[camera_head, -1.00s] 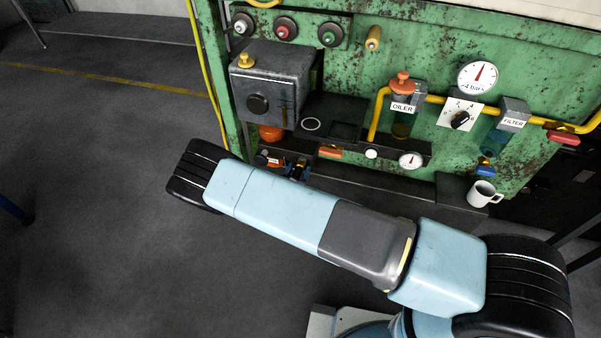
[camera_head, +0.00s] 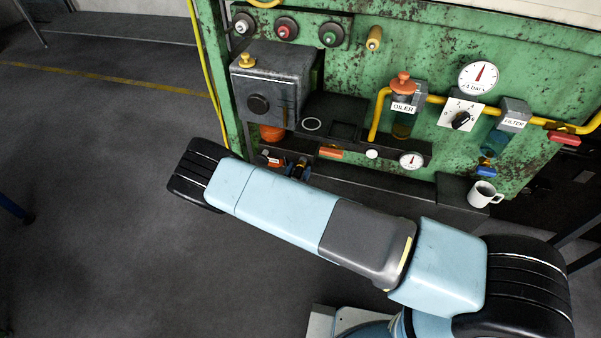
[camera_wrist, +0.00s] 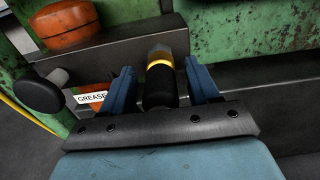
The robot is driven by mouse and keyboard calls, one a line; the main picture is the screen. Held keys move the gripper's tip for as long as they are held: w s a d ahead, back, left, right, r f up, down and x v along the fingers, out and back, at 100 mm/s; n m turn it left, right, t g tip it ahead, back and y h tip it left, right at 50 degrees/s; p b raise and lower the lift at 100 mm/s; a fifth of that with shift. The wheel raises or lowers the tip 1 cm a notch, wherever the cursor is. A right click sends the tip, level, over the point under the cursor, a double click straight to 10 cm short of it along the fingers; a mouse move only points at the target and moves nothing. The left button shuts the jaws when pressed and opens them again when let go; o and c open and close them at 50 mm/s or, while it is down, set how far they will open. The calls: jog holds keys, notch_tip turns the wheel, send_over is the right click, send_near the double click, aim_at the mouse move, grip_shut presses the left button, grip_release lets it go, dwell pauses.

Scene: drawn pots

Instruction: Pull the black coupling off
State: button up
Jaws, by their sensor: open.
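The black coupling (camera_wrist: 160,88) is a dark cylinder with a yellow ring at its far end, and a brass-coloured fitting (camera_wrist: 159,53) lies beyond it. It shows in the wrist view between the two blue fingers of my gripper (camera_wrist: 162,86). The fingers stand open, one on each side, with a visible gap to the coupling on both sides. The near end of the coupling is hidden behind the gripper's dark crossbar. In the head view my arm hides most of this spot, and only a little of the gripper shows beyond it.
A black round knob (camera_wrist: 43,93) and a GREASE label (camera_wrist: 91,98) are left of the gripper. An orange rounded part (camera_wrist: 65,23) sits on a ledge behind. The green panel carries an oiler (camera_head: 402,106), a gauge (camera_head: 478,76) and valves. A white mug (camera_head: 484,194) stands right.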

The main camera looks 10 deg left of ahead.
jog(key=shift+w+d+r, duration=0.25)
jog(key=shift+w+d, duration=0.05)
jog(key=shift+w, duration=0.2)
jog(key=shift+c, duration=0.2)
grip_shut()
jog(key=shift+s, duration=0.2)
jog(key=shift+s+f, duration=0.15)
jog(key=shift+s, duration=0.4)
jog(key=shift+s+a, duration=0.2)
jog(key=shift+s, duration=1.05)
jog(key=shift+s+a, duration=0.15)
jog(key=shift+s, duration=1.05)
